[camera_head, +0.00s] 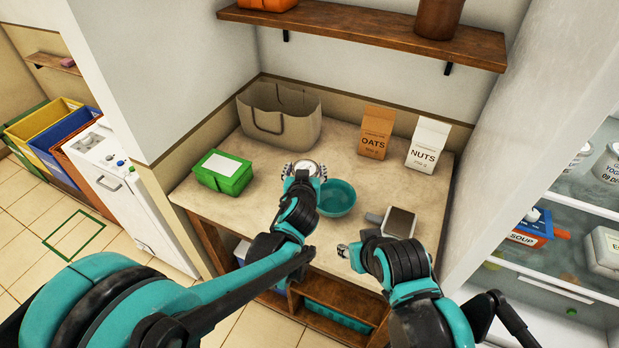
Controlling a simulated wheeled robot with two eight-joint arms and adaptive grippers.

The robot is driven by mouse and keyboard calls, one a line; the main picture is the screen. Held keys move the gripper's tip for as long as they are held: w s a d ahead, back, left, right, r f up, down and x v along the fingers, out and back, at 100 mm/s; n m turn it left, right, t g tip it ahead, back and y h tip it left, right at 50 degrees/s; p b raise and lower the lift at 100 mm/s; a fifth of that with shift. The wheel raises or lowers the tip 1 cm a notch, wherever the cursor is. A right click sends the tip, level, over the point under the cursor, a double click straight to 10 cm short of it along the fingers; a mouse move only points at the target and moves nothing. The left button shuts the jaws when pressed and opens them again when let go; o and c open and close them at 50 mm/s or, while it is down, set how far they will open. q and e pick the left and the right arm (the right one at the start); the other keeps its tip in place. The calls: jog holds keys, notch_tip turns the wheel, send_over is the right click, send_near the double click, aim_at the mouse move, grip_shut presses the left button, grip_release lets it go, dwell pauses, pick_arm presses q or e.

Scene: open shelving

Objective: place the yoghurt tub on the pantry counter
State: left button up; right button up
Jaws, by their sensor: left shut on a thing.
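A white round tub with a pale lid (306,168), seemingly the yoghurt tub, is between the fingers of my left gripper (302,170). My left gripper is shut on it, over the back middle of the pantry counter (262,210). My own gripper and wrist hide most of the tub, so I cannot tell whether its base touches the counter. My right gripper (343,250) is over the counter's front edge, apart from the tub. Its fingers are too small to tell open from shut.
A teal bowl (337,197) stands close right of the tub. A green box (223,173), a beige bag (279,115), an oats box (376,132), a nuts carton (428,143) and a grey device (399,222) also stand on the counter. A wooden shelf (370,34) hangs above.

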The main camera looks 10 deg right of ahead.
pick_arm(q)
jog(key=w+a+f+b, duration=0.1)
jog(key=a+f+b, duration=0.1)
jog(key=a+f, duration=0.1)
jog(key=w+a+f+b, duration=0.1)
jog(key=a+f+b, duration=0.1)
jog(key=a+f, duration=0.2)
jog(key=w+a+f+b, duration=0.1)
jog(key=a+f+b, duration=0.1)
jog(key=a+f, duration=0.1)
jog(key=shift+w+a+f, duration=0.2)
jog(key=shift+a+f, duration=0.2)
jog(key=shift+f, duration=0.15)
jog(key=shift+r, duration=0.15)
jog(key=o, duration=1.3)
jog(key=shift+c, duration=0.2)
